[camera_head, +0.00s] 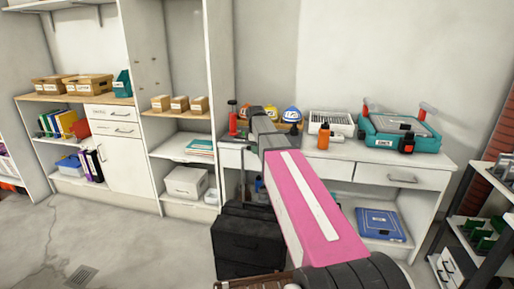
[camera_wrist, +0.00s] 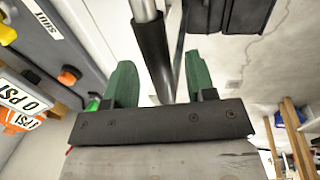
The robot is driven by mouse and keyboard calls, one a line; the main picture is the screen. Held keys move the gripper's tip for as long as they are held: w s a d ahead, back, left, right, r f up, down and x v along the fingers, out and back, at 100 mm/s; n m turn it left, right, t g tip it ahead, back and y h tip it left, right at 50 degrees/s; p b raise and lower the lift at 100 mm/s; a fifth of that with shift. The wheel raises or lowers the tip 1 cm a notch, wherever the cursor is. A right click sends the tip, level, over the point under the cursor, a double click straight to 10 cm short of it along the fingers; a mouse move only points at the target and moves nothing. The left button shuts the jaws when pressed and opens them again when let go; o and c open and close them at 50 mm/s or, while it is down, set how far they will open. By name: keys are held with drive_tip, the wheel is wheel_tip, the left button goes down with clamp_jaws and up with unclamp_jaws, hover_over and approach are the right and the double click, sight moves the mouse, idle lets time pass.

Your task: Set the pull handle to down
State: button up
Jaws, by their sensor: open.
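A black wheeled case (camera_head: 247,240) stands on the floor in front of the workbench in the head view. A thin upright bar of its pull handle (camera_head: 243,170) rises above it, partly hidden by my arm. In the wrist view a silver rod with a black sleeve (camera_wrist: 153,50), seemingly part of the pull handle, runs between the green fingers of my gripper (camera_wrist: 160,62). The fingers are apart, with gaps on both sides of the sleeve. Whether either finger touches it I cannot tell. In the head view my arm hides the gripper and the upper handle.
A dark metal rack (camera_head: 470,240) stands at the right. The floor at left, around a drain (camera_head: 81,275), is clear.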

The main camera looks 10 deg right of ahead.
clamp_jaws()
wheel_tip(320, 180, down, 28)
drive_tip(key=shift+f, duration=0.2)
idle(0.4)
unclamp_jaws()
wheel_tip(320, 180, up, 11)
drive_tip(key=s, duration=0.2)
drive_tip(key=shift+a+f, duration=0.2)
drive_tip(key=shift+a, duration=0.2)
